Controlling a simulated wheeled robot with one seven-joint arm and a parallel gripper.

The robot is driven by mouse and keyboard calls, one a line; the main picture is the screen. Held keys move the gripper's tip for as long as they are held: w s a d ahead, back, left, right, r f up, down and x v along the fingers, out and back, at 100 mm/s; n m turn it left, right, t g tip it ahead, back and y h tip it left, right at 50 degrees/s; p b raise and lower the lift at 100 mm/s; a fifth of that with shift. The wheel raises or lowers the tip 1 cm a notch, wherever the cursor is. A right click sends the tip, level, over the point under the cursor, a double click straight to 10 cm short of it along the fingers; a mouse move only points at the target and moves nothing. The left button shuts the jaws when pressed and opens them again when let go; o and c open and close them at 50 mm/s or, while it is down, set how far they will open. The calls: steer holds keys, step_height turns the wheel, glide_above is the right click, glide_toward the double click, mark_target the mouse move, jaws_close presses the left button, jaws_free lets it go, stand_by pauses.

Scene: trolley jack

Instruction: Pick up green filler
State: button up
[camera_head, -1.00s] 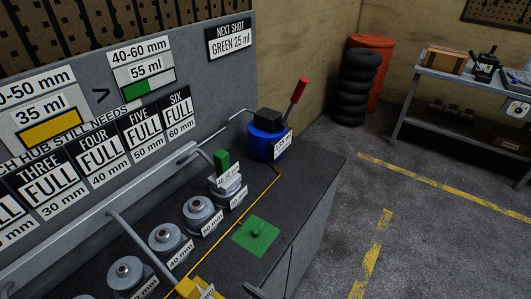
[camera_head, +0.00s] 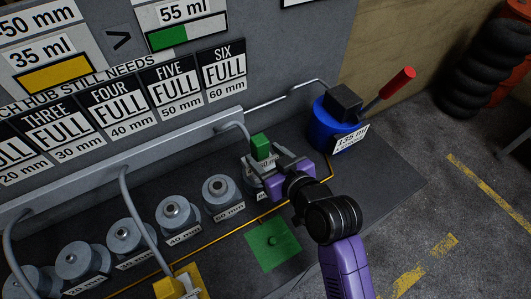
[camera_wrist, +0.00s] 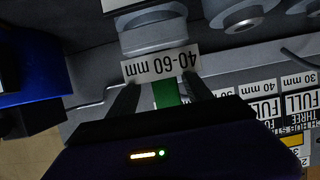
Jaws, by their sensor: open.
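The green filler (camera_head: 261,146) stands upright on a grey hub at the right end of the row of hubs, below the SIX FULL sign. A white 40-60 mm label (camera_wrist: 160,66) shows by it in the wrist view. My gripper (camera_head: 270,168) is open right at the filler, in front of it in the head view. In the wrist view the green filler (camera_wrist: 166,94) shows between my two dark fingers. I cannot tell whether they touch it. My gripper hides its lower part in the head view.
Several grey hubs (camera_head: 172,213) line the bench. A blue jack pump (camera_head: 335,125) with a red-tipped lever stands just right of the green filler. Grey pipes rise behind.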

steer(key=shift+a+p+x, duration=0.15)
steer(key=shift+p+x, duration=0.1)
steer(key=shift+x, duration=1.05)
steer(key=shift+a+p+x, duration=0.15)
steer(key=shift+p+x, duration=0.1)
steer(key=shift+x, duration=1.05)
steer(key=shift+s, duration=0.25)
jaws_close()
steer(key=shift+w+r, duration=0.1)
steer(key=shift+r, duration=0.15)
